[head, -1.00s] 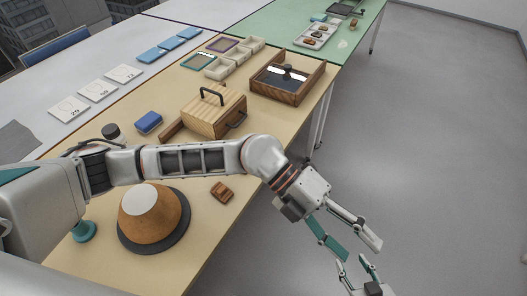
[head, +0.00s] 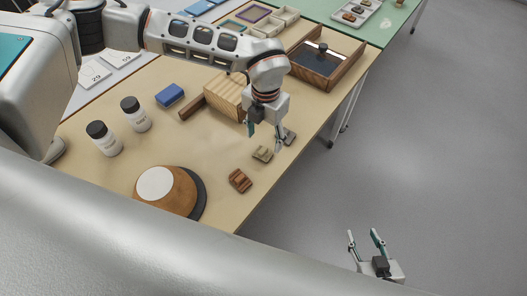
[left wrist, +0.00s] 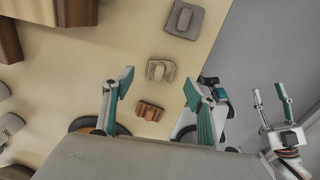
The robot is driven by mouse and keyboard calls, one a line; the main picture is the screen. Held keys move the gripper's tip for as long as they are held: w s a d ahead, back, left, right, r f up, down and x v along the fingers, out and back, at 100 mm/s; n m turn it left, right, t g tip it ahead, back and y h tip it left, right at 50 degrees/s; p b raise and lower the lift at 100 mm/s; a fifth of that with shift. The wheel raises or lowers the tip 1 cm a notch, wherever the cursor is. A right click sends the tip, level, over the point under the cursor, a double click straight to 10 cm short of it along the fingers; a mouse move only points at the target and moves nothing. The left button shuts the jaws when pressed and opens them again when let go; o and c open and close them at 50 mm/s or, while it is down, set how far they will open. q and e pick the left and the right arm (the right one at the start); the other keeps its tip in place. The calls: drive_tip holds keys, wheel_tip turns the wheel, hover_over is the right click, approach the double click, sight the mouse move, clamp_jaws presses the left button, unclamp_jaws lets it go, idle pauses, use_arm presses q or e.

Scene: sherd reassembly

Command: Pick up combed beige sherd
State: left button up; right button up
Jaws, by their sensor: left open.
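The combed beige sherd (head: 262,155) lies on the tan table near its right edge, just below my left gripper in the head view. In the left wrist view the beige sherd (left wrist: 160,70) shows beyond and between the fingertips, not touched as far as I can see. My left gripper (head: 265,139) points down above the table, open and empty; its spread fingers also show in the left wrist view (left wrist: 159,82). My right gripper (head: 364,236) is open and empty over the floor, off the table, and appears at the right of the left wrist view (left wrist: 283,94).
A grey sherd (head: 289,136) and a reddish-brown striped sherd (head: 240,181) lie on either side of the beige one. A brown cone-shaped form (head: 178,195) on a dark disc, two white bottles (head: 135,115), a blue block (head: 170,95) and a wooden box (head: 224,95) stand nearby.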

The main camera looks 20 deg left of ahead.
sight(264, 150)
use_arm(q)
drive_tip(key=f, duration=0.5)
drive_tip(key=shift+s, duration=0.2)
drive_tip(key=c, duration=1.2)
drive_tip(key=shift+r, duration=0.15)
